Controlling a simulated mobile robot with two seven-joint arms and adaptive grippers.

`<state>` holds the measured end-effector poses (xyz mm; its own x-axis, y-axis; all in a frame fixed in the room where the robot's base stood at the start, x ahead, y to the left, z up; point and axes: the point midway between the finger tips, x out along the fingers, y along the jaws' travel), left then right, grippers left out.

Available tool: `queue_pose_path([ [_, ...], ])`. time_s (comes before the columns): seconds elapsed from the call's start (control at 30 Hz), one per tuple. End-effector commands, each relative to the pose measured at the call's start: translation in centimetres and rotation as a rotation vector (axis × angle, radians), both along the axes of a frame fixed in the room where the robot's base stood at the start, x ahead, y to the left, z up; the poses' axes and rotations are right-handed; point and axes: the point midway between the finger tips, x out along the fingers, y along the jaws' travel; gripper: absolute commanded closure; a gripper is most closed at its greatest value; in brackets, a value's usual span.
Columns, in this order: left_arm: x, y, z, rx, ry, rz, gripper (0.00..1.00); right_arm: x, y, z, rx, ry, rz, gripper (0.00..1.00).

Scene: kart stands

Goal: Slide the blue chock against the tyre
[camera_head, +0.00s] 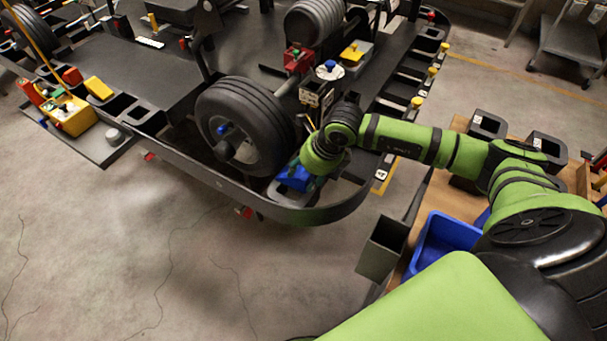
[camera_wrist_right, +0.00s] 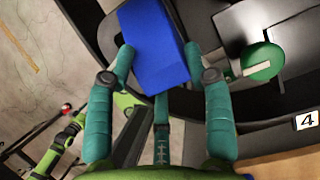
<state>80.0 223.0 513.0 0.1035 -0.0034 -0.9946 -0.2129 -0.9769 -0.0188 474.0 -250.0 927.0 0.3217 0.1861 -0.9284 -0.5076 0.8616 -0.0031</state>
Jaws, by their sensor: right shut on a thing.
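The blue chock (camera_head: 293,178) is at the lower right side of the near black tyre (camera_head: 240,125), by the rounded corner of the kart stand. It is close to the tyre, but I cannot tell whether they touch. My right gripper (camera_head: 305,171) reaches down over the chock, and the arm hides part of it. In the right wrist view the blue chock (camera_wrist_right: 155,45) sits between the two teal fingers of my right gripper (camera_wrist_right: 160,62), which is shut on it. My left gripper does not show.
The stand's raised dark rim (camera_head: 325,210) curves around the chock. A red block (camera_head: 299,59) and a grey box with a yellow top (camera_head: 355,54) stand behind my wrist. A blue bin (camera_head: 445,240) is on the wooden bench at right. The floor at front left is clear.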

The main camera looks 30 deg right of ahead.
Motion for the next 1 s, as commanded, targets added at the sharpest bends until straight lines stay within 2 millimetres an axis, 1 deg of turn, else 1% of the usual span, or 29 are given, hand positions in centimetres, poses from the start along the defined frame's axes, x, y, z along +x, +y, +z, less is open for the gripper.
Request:
queue_pose_path([
  [0.03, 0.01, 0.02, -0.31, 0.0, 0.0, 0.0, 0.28, 0.67, 0.12, -0.06, 0.007, -0.022, -0.001, 0.83],
  [0.3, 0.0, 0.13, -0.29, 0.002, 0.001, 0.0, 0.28, 1.02, 0.28, 0.29, 0.012, -0.031, -0.001, 0.82],
  [0.33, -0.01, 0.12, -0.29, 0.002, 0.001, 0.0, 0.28, 1.04, 0.29, 0.32, 0.013, -0.032, -0.001, 0.34],
  [0.37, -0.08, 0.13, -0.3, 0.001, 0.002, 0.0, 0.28, 1.06, 0.3, 0.34, 0.013, -0.032, -0.002, 0.22],
  [0.4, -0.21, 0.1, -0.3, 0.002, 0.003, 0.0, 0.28, 1.06, 0.31, 0.37, 0.014, -0.032, 0.0, 0.18],
  [0.47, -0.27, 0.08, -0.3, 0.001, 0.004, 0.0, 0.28, 1.03, 0.32, 0.39, 0.014, -0.032, 0.0, 0.18],
  [0.67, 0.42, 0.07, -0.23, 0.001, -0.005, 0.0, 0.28, 0.98, 0.33, 0.44, 0.015, -0.031, 0.0, 0.18],
  [1.0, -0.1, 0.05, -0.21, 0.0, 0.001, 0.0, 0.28, 0.93, 0.26, 0.48, 0.014, -0.03, 0.0, 0.18],
])
